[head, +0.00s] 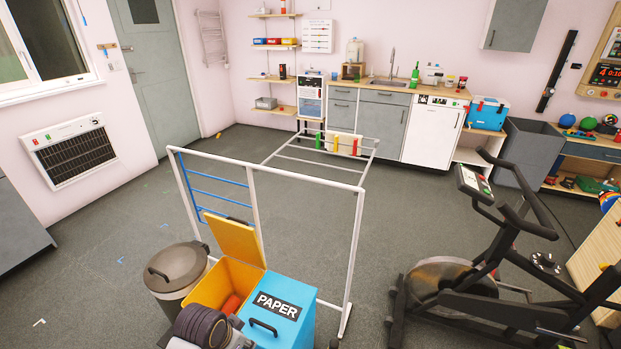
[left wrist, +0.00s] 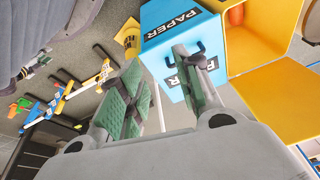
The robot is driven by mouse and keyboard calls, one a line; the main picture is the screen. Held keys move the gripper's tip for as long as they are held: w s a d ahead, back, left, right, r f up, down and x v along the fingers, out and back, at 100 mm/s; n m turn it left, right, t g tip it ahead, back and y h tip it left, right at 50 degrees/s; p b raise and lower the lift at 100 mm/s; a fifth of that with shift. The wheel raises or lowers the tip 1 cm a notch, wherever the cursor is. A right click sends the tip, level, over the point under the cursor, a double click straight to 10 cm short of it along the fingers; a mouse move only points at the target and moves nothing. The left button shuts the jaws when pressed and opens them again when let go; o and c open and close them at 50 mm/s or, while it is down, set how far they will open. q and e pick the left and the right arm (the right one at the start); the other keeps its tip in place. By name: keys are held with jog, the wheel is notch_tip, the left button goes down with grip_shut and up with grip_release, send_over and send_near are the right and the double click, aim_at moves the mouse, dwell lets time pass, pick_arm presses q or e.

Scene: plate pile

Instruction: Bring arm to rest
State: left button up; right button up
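My left gripper (left wrist: 158,82) shows in the left wrist view. Its two green-padded fingers stand apart with nothing held between them. Beyond the fingers is the blue bin labelled PAPER (left wrist: 150,18), with the yellow bin (left wrist: 272,97) to its right. In the head view, a dark grey rounded part at the bottom, in front of the bins, seems to be my arm; no gripper fingers can be made out there. My right arm and right gripper are in neither view.
In the head view, the blue bin (head: 290,296) and the open yellow bin (head: 238,274) stand beside a grey bin (head: 176,268). A white drying rack (head: 355,240) stands behind them. An exercise bike (head: 485,250) is at the right. Floor (head: 90,270) at the left is mostly clear.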

pick_arm(q)
jog(key=shift+s+a+r+n+y, duration=0.5)
jog(key=shift+s+a+r+n, duration=0.9)
jog(key=shift+s+a+n, duration=1.4)
notch_tip(320, 180, down, 31)
jog(key=s+a+m+p, duration=0.1)
jog(key=s+p, duration=0.1)
jog(key=s, duration=0.1)
jog(key=s+a+f+g+p, duration=0.1)
jog(key=s+a+f, duration=0.3)
jog(key=s+f, duration=0.5)
jog(key=s+a+f+y, duration=0.1)
jog(key=s+a+f, duration=0.3)
jog(key=s+f, duration=0.4)
jog(key=s, duration=0.3)
jog(key=shift+s+f+m+g+p, duration=0.2)
jog(key=shift+f+m+g+p, duration=0.1)
jog(key=shift+f+g+p, duration=0.1)
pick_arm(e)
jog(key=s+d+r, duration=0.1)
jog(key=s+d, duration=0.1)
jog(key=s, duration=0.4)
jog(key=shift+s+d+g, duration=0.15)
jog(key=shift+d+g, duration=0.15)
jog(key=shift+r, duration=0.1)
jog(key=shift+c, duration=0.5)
